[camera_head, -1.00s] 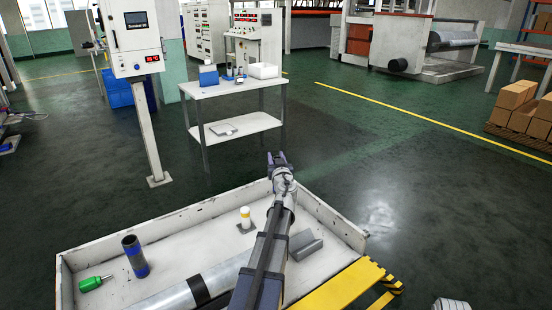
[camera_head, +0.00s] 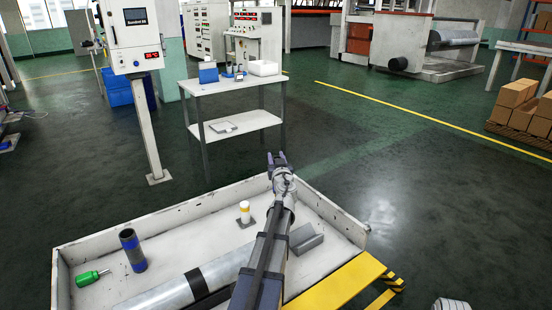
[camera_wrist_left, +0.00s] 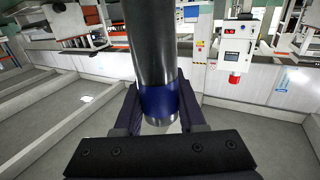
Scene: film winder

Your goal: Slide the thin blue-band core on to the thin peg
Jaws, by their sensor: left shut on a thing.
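My left gripper (camera_head: 277,160) points away from me, past the tray's far edge, at the end of my arm. In the left wrist view the gripper (camera_wrist_left: 158,115) is shut on a dark tubular core with a blue band (camera_wrist_left: 158,98), which runs upward out of the frame between its fingers. The held core cannot be made out in the head view. Another dark core with blue bands (camera_head: 132,250) stands upright in the tray at left. I cannot make out a thin peg for certain. My right gripper is not in view.
A control post (camera_head: 150,120) and white table (camera_head: 236,86) stand beyond, with open floor between.

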